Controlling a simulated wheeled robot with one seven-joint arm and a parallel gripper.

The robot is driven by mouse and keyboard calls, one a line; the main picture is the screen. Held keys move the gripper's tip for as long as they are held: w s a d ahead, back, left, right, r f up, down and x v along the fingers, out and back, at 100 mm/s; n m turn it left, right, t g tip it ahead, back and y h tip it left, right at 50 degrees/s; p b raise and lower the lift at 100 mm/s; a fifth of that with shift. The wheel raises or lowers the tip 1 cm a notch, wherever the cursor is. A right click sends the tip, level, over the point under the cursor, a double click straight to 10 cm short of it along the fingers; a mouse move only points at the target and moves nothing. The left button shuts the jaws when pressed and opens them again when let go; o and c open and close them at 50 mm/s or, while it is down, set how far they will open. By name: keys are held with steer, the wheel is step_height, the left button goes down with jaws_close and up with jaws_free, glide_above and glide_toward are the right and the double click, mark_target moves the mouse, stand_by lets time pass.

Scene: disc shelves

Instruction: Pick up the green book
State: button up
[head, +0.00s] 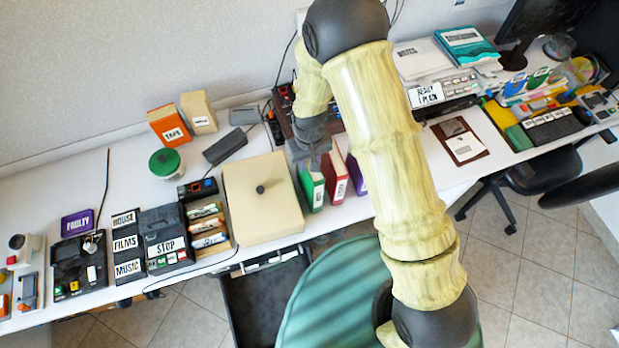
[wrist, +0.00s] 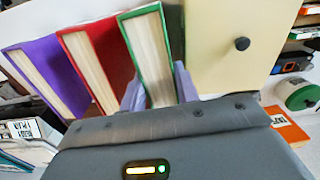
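The green book (head: 312,188) stands upright on the white desk, just right of a large cream box. In the wrist view the green book (wrist: 147,45) shows its pale page edges between my two lavender fingers. My gripper (wrist: 160,88) has one finger between the green and red books and the other between the green book and the cream box. I see no gap between the fingers and the green covers, so it appears shut on the book. In the head view my gripper (head: 308,150) is at the book's back end, its fingertips mostly hidden.
A red book (head: 336,178) and a purple book (head: 356,175) stand just right of the green one. The cream box (head: 262,200) with a dark knob is close on the left. A green-lidded jar (head: 165,163) and an orange TAPE box (head: 169,126) are farther left.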

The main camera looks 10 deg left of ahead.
jaws_close()
steer(key=shift+r, duration=0.1)
stand_by(1.2)
steer(key=shift+w+r, duration=0.1)
steer(key=shift+r, duration=0.1)
step_height(320, 180, up, 10)
steer(key=b, duration=0.2)
steer(key=shift+f+b, duration=0.25)
steer(key=shift+b, duration=0.05)
stand_by(0.3)
